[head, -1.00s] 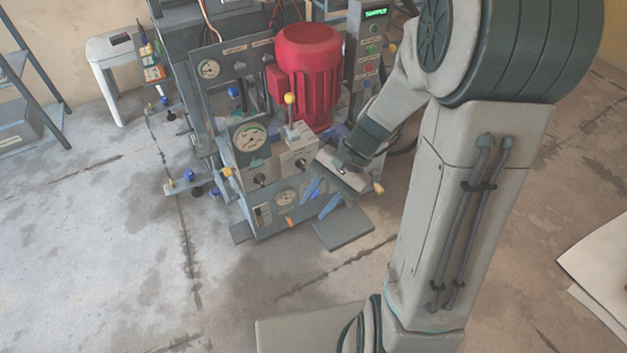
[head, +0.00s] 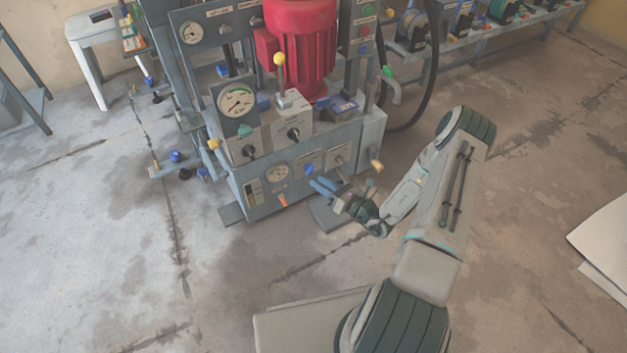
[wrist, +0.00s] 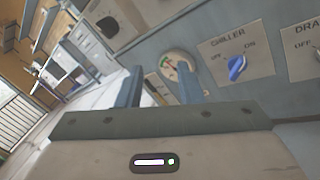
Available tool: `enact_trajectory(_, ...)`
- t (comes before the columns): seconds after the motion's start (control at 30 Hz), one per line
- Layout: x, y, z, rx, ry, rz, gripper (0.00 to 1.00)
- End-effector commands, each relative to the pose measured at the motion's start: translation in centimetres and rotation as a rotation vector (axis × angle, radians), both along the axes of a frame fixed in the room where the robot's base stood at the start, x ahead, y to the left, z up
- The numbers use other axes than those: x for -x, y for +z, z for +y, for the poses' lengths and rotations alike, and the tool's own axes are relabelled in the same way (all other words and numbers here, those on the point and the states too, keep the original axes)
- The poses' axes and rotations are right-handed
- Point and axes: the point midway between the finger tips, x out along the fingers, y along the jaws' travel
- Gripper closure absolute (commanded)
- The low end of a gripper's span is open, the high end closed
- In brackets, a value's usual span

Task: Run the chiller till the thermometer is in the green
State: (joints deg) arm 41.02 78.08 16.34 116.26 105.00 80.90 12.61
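The chiller switch (wrist: 236,67) is a blue knob on a beige plate marked CHILLER, OFF and ON. It looks slanted, but I cannot tell which end points. It also shows in the head view (head: 308,168), low on the press front. Left of it is a small round dial (head: 277,172), seemingly the thermometer. In the wrist view this dial (wrist: 177,66) shows green and red marks, partly behind a finger; its reading is unclear. My gripper (head: 322,185) is in front of the panel, right of the dial. Its blue fingers (wrist: 158,88) are apart and hold nothing visible.
A DRAIN switch plate (wrist: 310,45) is right of the chiller plate. Above the panel are a yellow-topped lever (head: 281,75), a larger gauge (head: 236,99) and a red motor (head: 300,45). The floor before the press is clear.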

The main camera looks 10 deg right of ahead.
Motion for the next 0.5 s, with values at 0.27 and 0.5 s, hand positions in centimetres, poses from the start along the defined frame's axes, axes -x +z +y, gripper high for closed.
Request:
enact_trajectory(0.27, 0.3, -9.5, -3.7, -0.179, -0.320, 0.153, 0.66)
enact_trajectory(0.5, -0.3, -11.2, -4.1, -0.208, -0.382, 0.179, 0.66)
